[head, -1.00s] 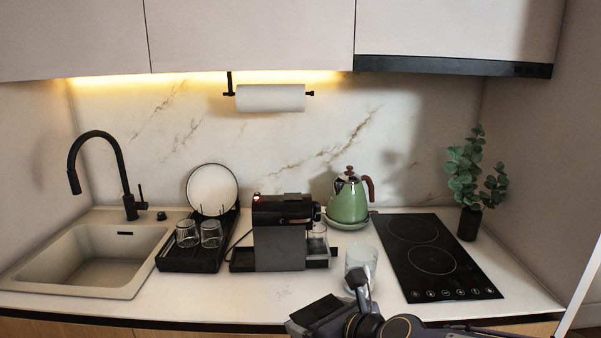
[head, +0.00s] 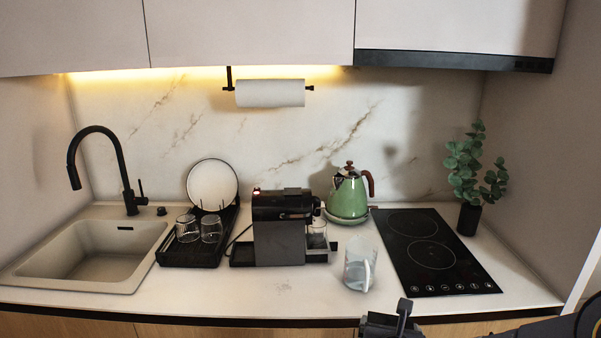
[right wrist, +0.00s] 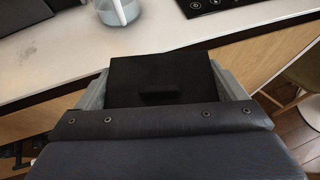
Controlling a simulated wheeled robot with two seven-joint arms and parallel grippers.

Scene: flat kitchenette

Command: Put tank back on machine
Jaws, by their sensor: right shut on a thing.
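The coffee machine (head: 279,235), black and grey, stands on the counter in the middle of the head view. A clear jug-like vessel with a handle (head: 359,264) stands on the counter to its right, nearer the front; its lower part shows in the right wrist view (right wrist: 118,10). My right gripper (head: 385,324) is low at the front edge, below the clear vessel and apart from it. In the right wrist view its fingers are shut on a black flat-faced piece (right wrist: 150,75) with a small raised tab. Whether this piece is the tank or its lid I cannot tell. My left gripper is not in view.
A green kettle (head: 347,197) stands behind the vessel, the black hob (head: 432,258) to its right. A dark rack (head: 190,255) with glasses and a plate stands left of the machine, by the sink (head: 90,258). The front counter strip (head: 230,300) is clear.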

